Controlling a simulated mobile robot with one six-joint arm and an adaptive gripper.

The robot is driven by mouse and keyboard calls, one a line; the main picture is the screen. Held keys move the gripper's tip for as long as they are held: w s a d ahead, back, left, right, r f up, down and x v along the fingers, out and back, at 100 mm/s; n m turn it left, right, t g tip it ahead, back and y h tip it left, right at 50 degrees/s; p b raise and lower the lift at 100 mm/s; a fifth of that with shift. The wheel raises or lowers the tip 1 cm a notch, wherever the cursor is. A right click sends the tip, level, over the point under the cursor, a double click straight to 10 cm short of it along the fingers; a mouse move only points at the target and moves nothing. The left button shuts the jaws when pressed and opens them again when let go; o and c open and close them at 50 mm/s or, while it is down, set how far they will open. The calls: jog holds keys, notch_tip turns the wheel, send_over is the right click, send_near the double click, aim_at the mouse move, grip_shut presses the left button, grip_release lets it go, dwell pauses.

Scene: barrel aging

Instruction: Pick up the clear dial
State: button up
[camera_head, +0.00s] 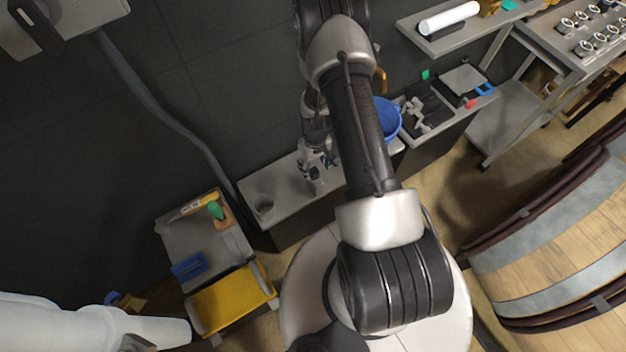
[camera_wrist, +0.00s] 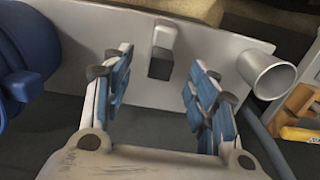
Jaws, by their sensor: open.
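My gripper (camera_wrist: 158,88) is open, with its blue-padded fingers apart and nothing held between them. In the wrist view a small pale block with a dark lower face (camera_wrist: 164,36) stands on the grey bench top (camera_wrist: 212,48), beyond and between the fingertips. I cannot tell for sure whether it is the clear dial; no clear face shows on it. In the head view my gripper (camera_head: 318,158) is over the narrow grey bench (camera_head: 290,196), low and close to its top. The small block is hard to make out there.
A grey metal cup (camera_wrist: 270,76) stands right of the fingers; it also shows in the head view (camera_head: 263,205). A blue bucket (camera_head: 386,120) stands on the other side. A cart with a yellow bin (camera_head: 230,298) and barrels (camera_head: 560,250) flank the bench.

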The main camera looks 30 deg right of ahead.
aim_at(314, 181)
notch_tip(314, 181, down, 12)
jog(key=b, duration=0.4)
jog(key=shift+w+a, duration=0.1)
jog(key=shift+w, duration=0.05)
jog(key=shift+r, duration=0.1)
jog(key=shift+c, duration=0.4)
grip_shut()
